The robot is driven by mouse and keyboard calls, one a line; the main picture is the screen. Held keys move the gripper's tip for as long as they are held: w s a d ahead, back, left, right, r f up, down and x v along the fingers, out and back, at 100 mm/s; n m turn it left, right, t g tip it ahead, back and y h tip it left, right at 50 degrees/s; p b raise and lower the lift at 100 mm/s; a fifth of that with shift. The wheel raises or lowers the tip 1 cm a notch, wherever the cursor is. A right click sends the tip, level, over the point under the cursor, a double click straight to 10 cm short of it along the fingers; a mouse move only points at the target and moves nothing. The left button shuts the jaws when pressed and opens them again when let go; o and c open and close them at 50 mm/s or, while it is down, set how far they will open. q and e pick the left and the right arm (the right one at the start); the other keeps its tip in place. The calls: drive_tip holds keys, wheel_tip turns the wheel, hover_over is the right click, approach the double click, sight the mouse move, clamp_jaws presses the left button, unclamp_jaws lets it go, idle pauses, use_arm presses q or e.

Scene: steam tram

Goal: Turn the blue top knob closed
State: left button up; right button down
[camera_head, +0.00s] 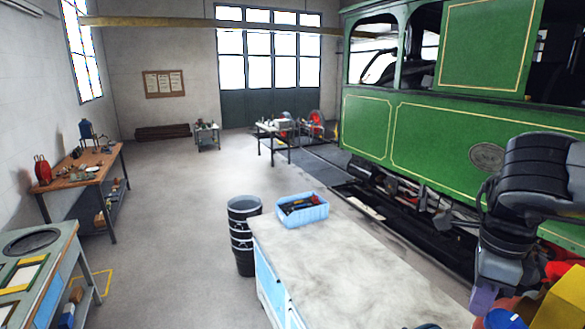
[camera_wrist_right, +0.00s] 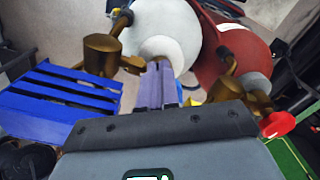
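My right gripper (camera_head: 482,302) comes in at the lower right of the head view and points down. In the right wrist view its purple fingers (camera_wrist_right: 158,88) sit side by side with almost no gap, over the neck of a white rounded tank (camera_wrist_right: 165,32). I see nothing clearly held between them. No blue knob shows clearly in the wrist view. A blue rounded piece (camera_head: 503,319) shows just beside the gripper in the head view; I cannot tell if it is the knob. A red knob (camera_wrist_right: 277,124) shows at the right of the wrist view. My left gripper is out of view.
A red tank (camera_wrist_right: 236,48) and brass fittings (camera_wrist_right: 101,55) stand close around the fingers. A blue slatted crate (camera_wrist_right: 60,98) is at left. A yellow box (camera_head: 562,305) is beside my arm. A workbench (camera_head: 340,265) holds a blue bin (camera_head: 302,216). The green tram (camera_head: 435,135) stands behind.

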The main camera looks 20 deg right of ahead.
drive_tip(key=shift+w+d, duration=0.2)
drive_tip(key=shift+d, duration=0.4)
idle(0.5)
drive_tip(key=shift+w, duration=0.35)
drive_tip(key=shift+r, duration=0.1)
drive_tip(key=shift+a+r, duration=0.1)
drive_tip(key=shift+r, duration=2.8)
